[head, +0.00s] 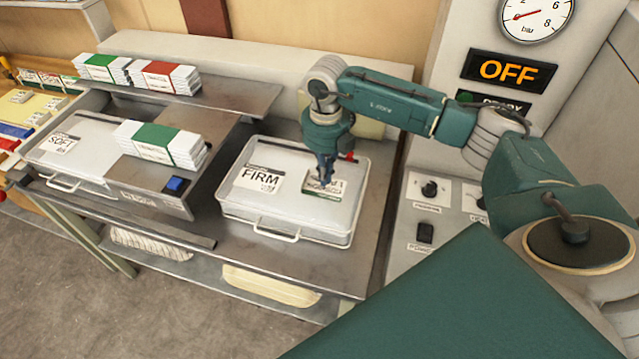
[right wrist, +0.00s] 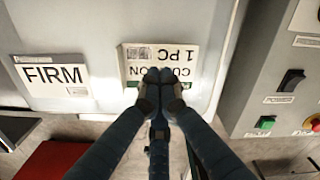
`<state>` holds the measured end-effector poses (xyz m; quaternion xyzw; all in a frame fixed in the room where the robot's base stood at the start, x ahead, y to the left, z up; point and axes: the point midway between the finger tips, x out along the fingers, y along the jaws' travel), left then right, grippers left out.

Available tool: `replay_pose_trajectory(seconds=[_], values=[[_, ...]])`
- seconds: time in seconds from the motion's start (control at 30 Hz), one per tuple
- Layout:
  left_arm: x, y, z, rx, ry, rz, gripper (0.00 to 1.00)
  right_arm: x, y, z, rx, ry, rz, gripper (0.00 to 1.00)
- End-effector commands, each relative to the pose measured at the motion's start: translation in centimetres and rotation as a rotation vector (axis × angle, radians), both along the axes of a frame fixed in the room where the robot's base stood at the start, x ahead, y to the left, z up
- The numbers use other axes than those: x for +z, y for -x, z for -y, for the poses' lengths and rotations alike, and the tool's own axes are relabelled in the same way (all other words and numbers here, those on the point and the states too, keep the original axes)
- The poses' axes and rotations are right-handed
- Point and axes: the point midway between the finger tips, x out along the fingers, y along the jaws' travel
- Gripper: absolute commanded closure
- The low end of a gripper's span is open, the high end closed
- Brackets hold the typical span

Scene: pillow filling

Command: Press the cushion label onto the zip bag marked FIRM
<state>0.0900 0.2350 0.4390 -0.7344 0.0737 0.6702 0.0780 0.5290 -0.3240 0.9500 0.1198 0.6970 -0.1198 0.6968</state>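The zip bag marked FIRM (head: 290,215) is a pale, flat case with a front handle, lying on the grey bench. Its FIRM tag is on the left of its top; the tag also shows in the right wrist view (right wrist: 54,75). The white cushion label (head: 313,194), with a green band, lies on the right part of the bag's top, appearing flat. The fingertips hide part of the print. My left gripper is not in view.
A second bag marked SOFT (head: 60,150) lies to the left. Stacks with green (head: 160,143) and red (head: 163,76) bands stand on metal shelves. A control panel with an OFF display (head: 510,71) stands close on the right. The lower shelf holds a cream item (head: 270,287).

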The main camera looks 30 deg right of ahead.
Motion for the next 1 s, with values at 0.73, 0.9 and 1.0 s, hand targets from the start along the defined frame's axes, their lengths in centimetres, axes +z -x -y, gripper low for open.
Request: replay_pose_trajectory(seconds=[0.73, 0.9, 1.0], values=[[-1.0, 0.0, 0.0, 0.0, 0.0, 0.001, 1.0, -1.1, 0.0, 0.0, 0.0, 0.0, 0.0, 1.0], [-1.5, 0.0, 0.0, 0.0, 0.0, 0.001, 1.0, -1.7, 0.0, 0.0, 0.0, 0.0, 0.0, 1.0], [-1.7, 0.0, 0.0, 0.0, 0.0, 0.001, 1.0, -2.1, 0.0, 0.0, 0.0, 0.0, -0.001, 1.0]])
